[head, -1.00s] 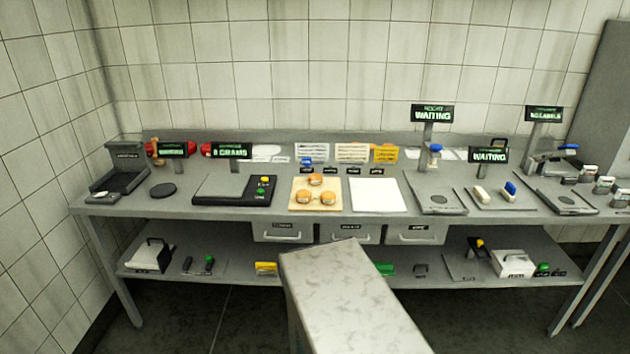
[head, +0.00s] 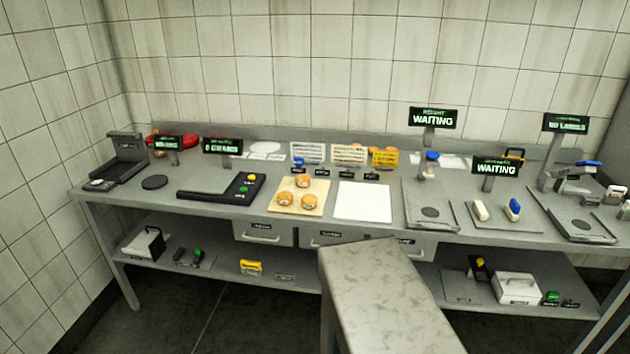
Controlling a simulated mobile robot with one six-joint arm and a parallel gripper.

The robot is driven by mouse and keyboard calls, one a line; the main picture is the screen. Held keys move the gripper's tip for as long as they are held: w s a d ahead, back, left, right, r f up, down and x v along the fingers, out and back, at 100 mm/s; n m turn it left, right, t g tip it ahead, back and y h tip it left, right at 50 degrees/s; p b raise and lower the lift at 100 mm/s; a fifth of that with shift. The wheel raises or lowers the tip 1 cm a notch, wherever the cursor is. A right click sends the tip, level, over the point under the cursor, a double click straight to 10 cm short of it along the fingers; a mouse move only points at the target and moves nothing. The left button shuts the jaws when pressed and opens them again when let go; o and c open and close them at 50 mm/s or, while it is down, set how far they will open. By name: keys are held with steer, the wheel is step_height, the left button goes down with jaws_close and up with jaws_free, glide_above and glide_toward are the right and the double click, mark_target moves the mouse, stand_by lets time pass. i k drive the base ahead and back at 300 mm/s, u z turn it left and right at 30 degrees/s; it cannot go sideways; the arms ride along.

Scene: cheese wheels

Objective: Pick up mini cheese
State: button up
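Three small round orange mini cheeses stand on a wooden board (head: 318,208) on the long grey workbench. One cheese (head: 302,181) is at the back, one (head: 285,198) at the front left and one (head: 309,202) at the front right. They are apart from each other or nearly so, and nothing covers them. My gripper does not show in the head view.
A white sheet (head: 363,201) lies right of the board, and a black-edged scale (head: 222,184) left of it. Sign displays (head: 433,118) rise above the bench. A grey block-like counter (head: 385,285) stands in front, below the bench's front edge. Dark floor (head: 240,315) shows left of it.

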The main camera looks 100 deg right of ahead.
mark_target(302, 180)
steer(key=z, duration=0.05)
steer(key=k, duration=2)
steer(key=z, duration=0.8)
steer(key=i, duration=1)
steer(key=u, duration=0.05)
